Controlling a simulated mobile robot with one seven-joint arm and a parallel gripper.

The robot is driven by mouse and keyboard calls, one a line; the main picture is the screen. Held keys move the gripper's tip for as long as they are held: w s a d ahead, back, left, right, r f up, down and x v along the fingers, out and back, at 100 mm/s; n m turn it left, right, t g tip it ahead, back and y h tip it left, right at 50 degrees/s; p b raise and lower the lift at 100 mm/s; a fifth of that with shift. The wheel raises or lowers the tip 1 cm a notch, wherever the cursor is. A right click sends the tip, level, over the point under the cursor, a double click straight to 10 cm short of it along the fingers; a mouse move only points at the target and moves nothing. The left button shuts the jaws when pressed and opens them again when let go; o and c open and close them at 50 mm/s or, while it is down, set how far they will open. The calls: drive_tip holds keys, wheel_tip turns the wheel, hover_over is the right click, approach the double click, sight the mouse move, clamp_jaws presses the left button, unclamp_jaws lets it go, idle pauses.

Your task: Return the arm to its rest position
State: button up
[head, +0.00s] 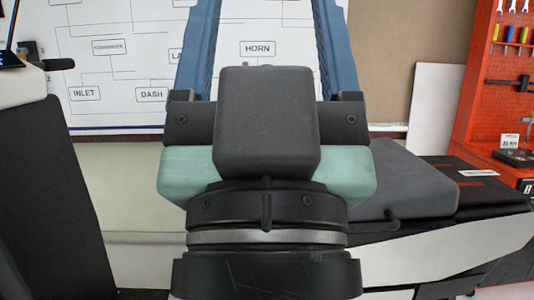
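My gripper (267,60) fills the middle of the head view, seen from behind and pointing up the picture. Its two blue fingers stand wide apart, and the wall chart shows between them. The fingertips run out of the top of the frame. I see nothing held in the visible part of the gap. My dark wrist (267,215) with its light ring is below, close to the camera. The rest of my arm is out of view.
A chart (120,45) with labels such as HORN, DASH and INLET hangs behind. A red pegboard (485,90) with tools is at right. A grey block (400,180) and a dark box (480,185) lie right of the wrist. A dark panel (45,180) stands at left.

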wheel_tip(320, 180, up, 26)
drive_tip(key=p, duration=2.3)
drive_tip(key=shift+f, duration=0.15)
drive_tip(key=shift+c, duration=0.4)
